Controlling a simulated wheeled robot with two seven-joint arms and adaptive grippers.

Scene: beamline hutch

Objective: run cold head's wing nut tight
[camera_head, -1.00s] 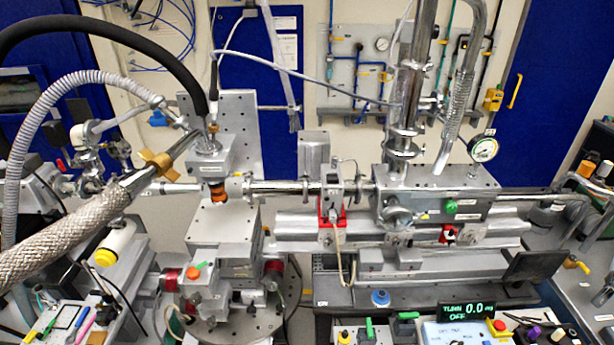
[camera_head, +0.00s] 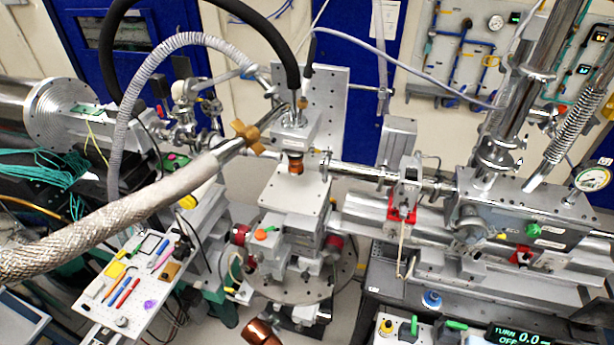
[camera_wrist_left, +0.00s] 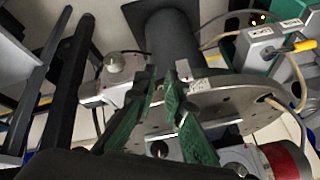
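A brass wing nut (camera_head: 248,137) sits on the metal end of a thick braided hose (camera_head: 130,215), near the cold head (camera_head: 296,130). The cold head is a grey block with a copper-coloured part below it, above a light plate. No gripper is beside the wing nut in the head view. My left gripper (camera_wrist_left: 167,72) shows only in the left wrist view, with green-padded fingers apart and nothing seen between them. It is over a round perforated plate (camera_wrist_left: 230,88). My right gripper is in neither view.
A black hose (camera_head: 290,60) and a grey corrugated hose (camera_head: 125,120) arch around the cold head. A beam pipe (camera_head: 360,172) runs right from it. A white tray (camera_head: 95,310) with pens stands lower left. A copper-coloured cylinder (camera_head: 262,332) shows at the bottom edge.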

